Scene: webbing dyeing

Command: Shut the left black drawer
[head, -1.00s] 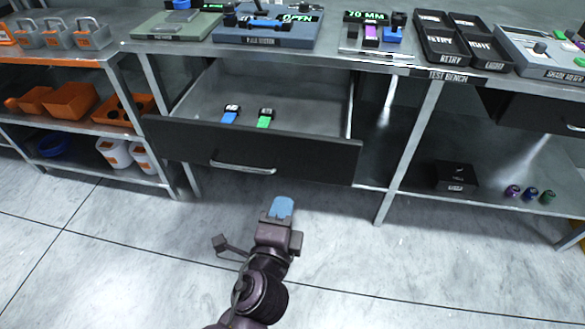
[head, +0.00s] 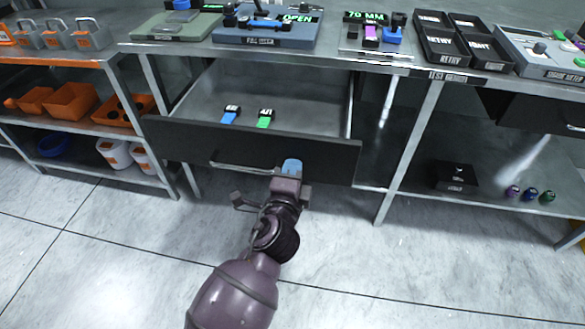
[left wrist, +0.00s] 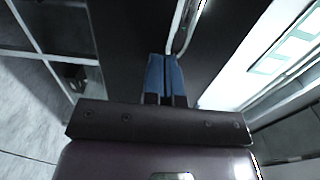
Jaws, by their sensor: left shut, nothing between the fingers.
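The left black drawer (head: 315,155) is pulled open under the bench. Its silver bar handle (head: 243,168) is on the black front, and it also shows in the left wrist view (left wrist: 188,22). A blue webbing piece (head: 230,115) and a green webbing piece (head: 265,118) lie inside, each with a dark tag. My left gripper (head: 292,165) is shut and empty, its blue fingertips at the drawer front just right of the handle. In the left wrist view the blue fingers (left wrist: 165,78) are together in front of the black panel; I cannot tell if they touch it. My right gripper is not in view.
The bench top above holds a blue-grey device (head: 265,38) and black trays (head: 445,50). A shelf rack with orange bins (head: 70,101) stands left. A bench leg (head: 408,155) is right of the drawer. A black box (head: 455,178) sits on the lower shelf. The floor in front is clear.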

